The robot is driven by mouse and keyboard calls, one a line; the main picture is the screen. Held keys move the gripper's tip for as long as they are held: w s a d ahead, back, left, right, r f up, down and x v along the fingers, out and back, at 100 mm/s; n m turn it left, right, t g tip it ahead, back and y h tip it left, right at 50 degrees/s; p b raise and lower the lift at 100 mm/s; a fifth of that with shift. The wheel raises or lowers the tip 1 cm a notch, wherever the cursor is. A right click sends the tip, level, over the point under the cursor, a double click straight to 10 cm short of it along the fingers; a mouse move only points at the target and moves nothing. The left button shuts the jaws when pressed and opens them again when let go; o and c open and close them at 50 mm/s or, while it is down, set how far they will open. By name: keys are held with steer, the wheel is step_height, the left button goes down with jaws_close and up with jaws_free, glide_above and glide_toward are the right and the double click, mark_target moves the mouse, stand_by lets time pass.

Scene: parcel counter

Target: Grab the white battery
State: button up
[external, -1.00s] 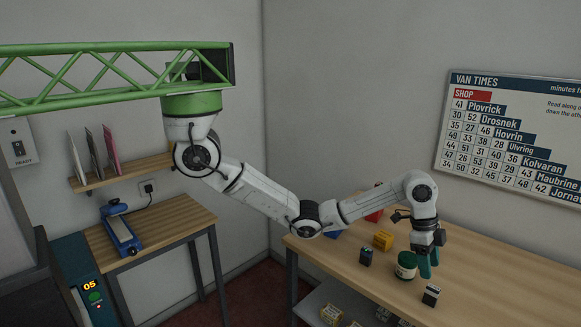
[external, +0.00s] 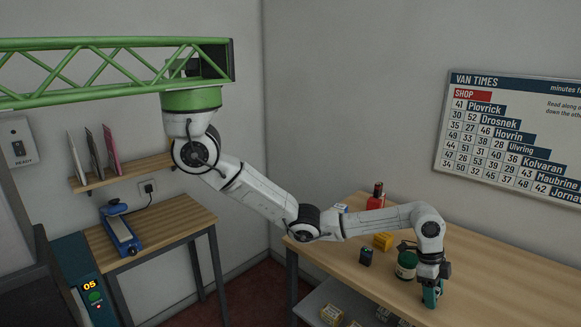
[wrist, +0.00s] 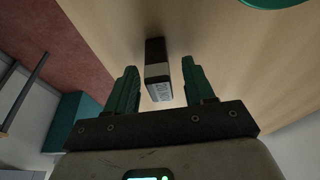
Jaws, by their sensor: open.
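The white battery (wrist: 157,88), a small block with a black part and a pale, printed part, is on the wooden counter (external: 500,285). In the wrist view it lies between the two green fingers of my gripper (wrist: 159,66), with a visible gap on each side. My gripper (external: 432,297) is open and points down at the counter's near side in the external view. There, the fingers hide the battery. I cannot tell how far down the fingers reach around it.
A green jar (external: 406,265) stands close to the left of my gripper. A dark battery (external: 366,257), a yellow block (external: 383,241) and a red bottle (external: 376,199) are further left and back. The counter to the right is clear.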

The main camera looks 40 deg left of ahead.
steer(key=shift+d+f, duration=0.1)
steer(key=shift+f, duration=0.25)
steer(key=shift+c, duration=0.2)
jaws_close()
